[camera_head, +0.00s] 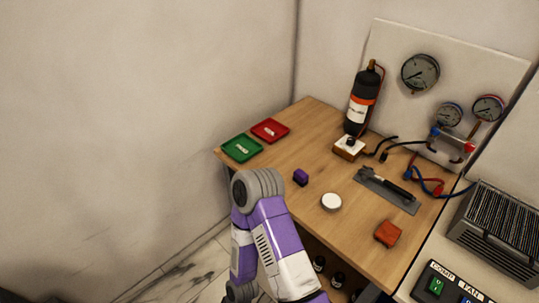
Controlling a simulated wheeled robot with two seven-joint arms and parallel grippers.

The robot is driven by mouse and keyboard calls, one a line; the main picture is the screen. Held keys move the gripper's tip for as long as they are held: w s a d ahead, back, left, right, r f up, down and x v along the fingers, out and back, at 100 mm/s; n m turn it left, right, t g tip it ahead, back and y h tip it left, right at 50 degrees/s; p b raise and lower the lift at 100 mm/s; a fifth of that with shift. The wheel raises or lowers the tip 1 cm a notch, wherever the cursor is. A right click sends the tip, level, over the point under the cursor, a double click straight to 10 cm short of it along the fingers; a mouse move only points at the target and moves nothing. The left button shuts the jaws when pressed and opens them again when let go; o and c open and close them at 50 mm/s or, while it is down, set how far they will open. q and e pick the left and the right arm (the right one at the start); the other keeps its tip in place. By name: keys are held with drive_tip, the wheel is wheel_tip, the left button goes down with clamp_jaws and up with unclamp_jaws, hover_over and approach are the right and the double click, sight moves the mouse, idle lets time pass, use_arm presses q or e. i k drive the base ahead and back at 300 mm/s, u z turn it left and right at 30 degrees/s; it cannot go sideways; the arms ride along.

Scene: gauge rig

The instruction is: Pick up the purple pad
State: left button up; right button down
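The purple pad (300,177) is a small dark purple block on the wooden table (318,160), left of the table's middle. It lies apart from the other things and nothing covers it. A purple and white link of my own arm rises from the bottom of the view, its grey joint just left of the pad at the table's front left edge. Neither of my grippers is in view.
Green tray (241,148) and red tray (270,130) sit at the table's left end. A white disc (331,202) and orange-red block (388,233) lie toward the front.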

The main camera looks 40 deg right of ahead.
sight(301, 177)
drive_tip(key=i, duration=0.95)
drive_tip(key=z, duration=2.25)
